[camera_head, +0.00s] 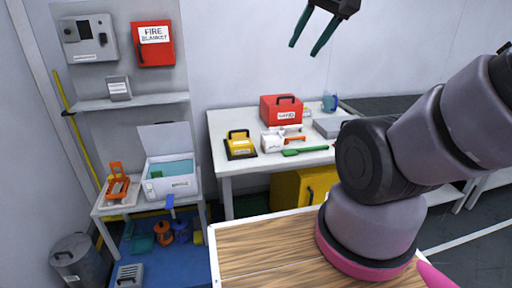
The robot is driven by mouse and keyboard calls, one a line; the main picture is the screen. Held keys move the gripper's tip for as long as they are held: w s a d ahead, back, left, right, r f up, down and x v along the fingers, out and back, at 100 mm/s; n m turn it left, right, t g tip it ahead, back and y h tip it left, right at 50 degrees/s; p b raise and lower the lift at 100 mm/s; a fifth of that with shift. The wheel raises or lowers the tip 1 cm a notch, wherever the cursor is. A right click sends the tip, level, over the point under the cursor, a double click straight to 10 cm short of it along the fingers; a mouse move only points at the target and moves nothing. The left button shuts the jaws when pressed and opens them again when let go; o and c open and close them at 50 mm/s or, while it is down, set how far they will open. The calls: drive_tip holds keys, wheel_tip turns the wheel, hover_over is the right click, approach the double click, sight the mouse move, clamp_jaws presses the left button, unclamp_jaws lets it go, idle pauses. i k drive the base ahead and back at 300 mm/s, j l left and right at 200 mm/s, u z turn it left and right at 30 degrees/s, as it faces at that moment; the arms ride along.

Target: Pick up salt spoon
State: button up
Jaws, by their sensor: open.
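A green long-handled spoon (305,151), which looks like the salt spoon, lies flat near the front edge of the white table (228,160). Its wider end is to the left, and my arm stands close to its right end in the picture. My gripper (304,48) is at the top of the view, high above and apart from the table. Its two dark green fingers are spread with nothing between them.
Near the spoon are a white box (271,141), a small orange item (295,139), a yellow case (240,146) and a red box (281,109). A grey flat box (332,127) stands at right. A lower table with an open white bin (180,185) is at left.

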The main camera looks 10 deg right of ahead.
sight(286, 140)
drive_tip(key=i+l+u, duration=0.15)
drive_tip(key=l, duration=0.2)
drive_tip(key=i+l+u, duration=0.1)
drive_tip(key=l, duration=0.25)
drive_tip(key=i+l+u, duration=0.15)
drive_tip(key=l, duration=0.25)
drive_tip(key=i+l+u, duration=0.1)
drive_tip(key=i+l, duration=0.15)
drive_tip(key=l, duration=0.2)
